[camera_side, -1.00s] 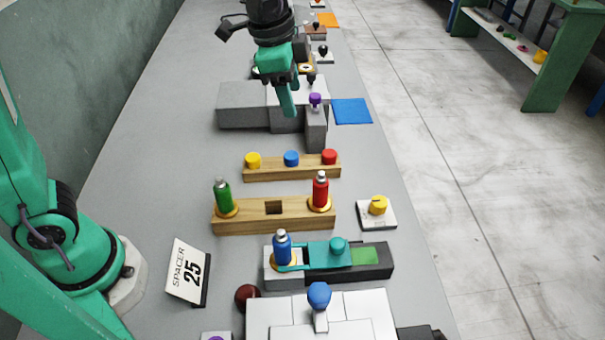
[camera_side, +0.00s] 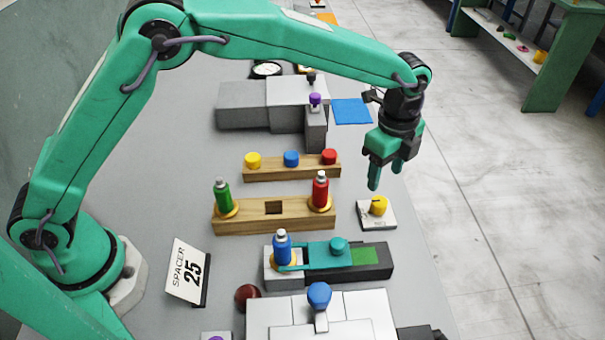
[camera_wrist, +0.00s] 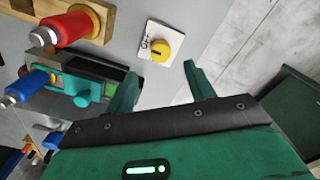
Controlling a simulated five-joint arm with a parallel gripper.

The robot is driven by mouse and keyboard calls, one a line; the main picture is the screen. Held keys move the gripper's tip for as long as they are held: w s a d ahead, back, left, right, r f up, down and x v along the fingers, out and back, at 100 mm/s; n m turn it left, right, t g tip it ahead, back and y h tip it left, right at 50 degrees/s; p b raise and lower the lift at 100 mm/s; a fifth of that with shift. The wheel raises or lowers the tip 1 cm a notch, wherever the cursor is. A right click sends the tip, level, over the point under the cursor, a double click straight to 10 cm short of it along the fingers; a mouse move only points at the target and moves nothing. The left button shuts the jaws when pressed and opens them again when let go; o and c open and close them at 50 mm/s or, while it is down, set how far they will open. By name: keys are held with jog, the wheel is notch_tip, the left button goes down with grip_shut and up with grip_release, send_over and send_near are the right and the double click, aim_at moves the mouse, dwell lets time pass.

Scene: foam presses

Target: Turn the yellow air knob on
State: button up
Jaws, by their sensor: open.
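The yellow air knob (camera_side: 379,205) sits on a small white plate (camera_side: 376,222) near the table's right edge. It has a dark mark on its top. My gripper (camera_side: 384,181) points down with its fingertips a little above and just behind the knob, apart from it. The fingers are open with nothing between them. In the wrist view the knob (camera_wrist: 160,48) lies beyond the open fingertips (camera_wrist: 159,78), and the white plate (camera_wrist: 156,36) carries lettering, partly readable as "ON".
A wooden block (camera_side: 246,218) with green (camera_side: 222,194) and red (camera_side: 320,189) bottles stands left of the knob. A blue bottle (camera_side: 282,249) stands on a fixture with a teal slide (camera_side: 318,256) in front. A wooden strip (camera_side: 270,173) with coloured caps lies behind.

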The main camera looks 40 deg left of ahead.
aim_at(380, 201)
jog(key=shift+d+f, duration=0.25)
jog(key=shift+f, duration=0.1)
jog(key=shift+f, duration=3.75)
jog(key=c, duration=1)
